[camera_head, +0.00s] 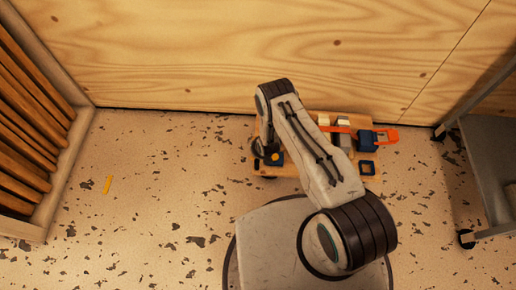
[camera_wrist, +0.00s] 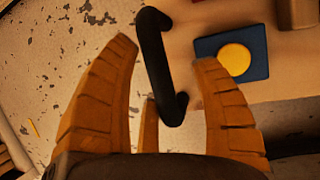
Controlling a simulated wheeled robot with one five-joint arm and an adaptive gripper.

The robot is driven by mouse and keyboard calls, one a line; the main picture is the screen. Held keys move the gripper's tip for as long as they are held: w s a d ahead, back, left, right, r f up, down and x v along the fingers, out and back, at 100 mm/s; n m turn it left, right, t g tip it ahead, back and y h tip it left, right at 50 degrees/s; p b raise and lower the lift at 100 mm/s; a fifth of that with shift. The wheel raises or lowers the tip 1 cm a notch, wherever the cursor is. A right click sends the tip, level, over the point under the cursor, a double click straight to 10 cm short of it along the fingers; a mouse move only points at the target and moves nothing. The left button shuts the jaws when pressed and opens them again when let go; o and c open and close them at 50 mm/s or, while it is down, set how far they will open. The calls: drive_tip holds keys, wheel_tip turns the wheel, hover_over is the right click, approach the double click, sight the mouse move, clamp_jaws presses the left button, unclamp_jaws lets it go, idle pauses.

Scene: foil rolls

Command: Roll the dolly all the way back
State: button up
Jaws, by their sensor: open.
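The dolly (camera_head: 291,171) is a low wooden platform near the plywood wall, partly covered by my arm in the head view. Its bare deck (camera_wrist: 215,22) shows in the wrist view. A black bar handle (camera_wrist: 152,60) stands at its left edge. My gripper (camera_wrist: 166,54) is open, with its orange fingers spread on either side of the handle; I cannot tell whether they touch it. A blue square pad with a yellow disc (camera_wrist: 235,58) lies on the deck right of the handle. In the head view the gripper's fingers cannot be made out.
The dolly carries an orange item (camera_head: 380,134), a blue block and pale blocks. A wooden slatted rack (camera_head: 32,130) stands left, a grey wheeled cart (camera_head: 485,160) right. A yellow strip (camera_head: 107,185) marks the speckled floor, which is clear left of the dolly.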

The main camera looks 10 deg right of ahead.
drive_tip(key=shift+a+r, duration=0.1)
drive_tip(key=v, duration=1.1)
drive_tip(key=shift+s+r, duration=0.2)
drive_tip(key=shift+r, duration=0.15)
drive_tip(key=shift+r, duration=0.1)
idle(0.3)
drive_tip(key=d+r+m+p, duration=0.2)
drive_tip(key=r+m+p, duration=0.55)
drive_tip(key=r, duration=1.35)
drive_tip(key=d+r+m+p, duration=0.3)
drive_tip(key=r+m+p, duration=0.45)
drive_tip(key=r, duration=1.35)
drive_tip(key=s+d+r+m+p, duration=0.1)
drive_tip(key=s+r+m+p, duration=0.3)
drive_tip(key=r, duration=0.6)
drive_tip(key=s+d+r+m+g+p, duration=0.1)
drive_tip(key=s+d+r+m+p, duration=0.1)
drive_tip(key=s+r+m+p, duration=0.3)
drive_tip(key=s+d+r+m+h+p, duration=0.1)
drive_tip(key=s+r+m+p, duration=0.3)
drive_tip(key=s+r+m, duration=0.5)
drive_tip(key=shift+s+d+f+v, duration=0.3)
drive_tip(key=shift+s+v, duration=0.35)
drive_tip(key=shift+v, duration=3.4)
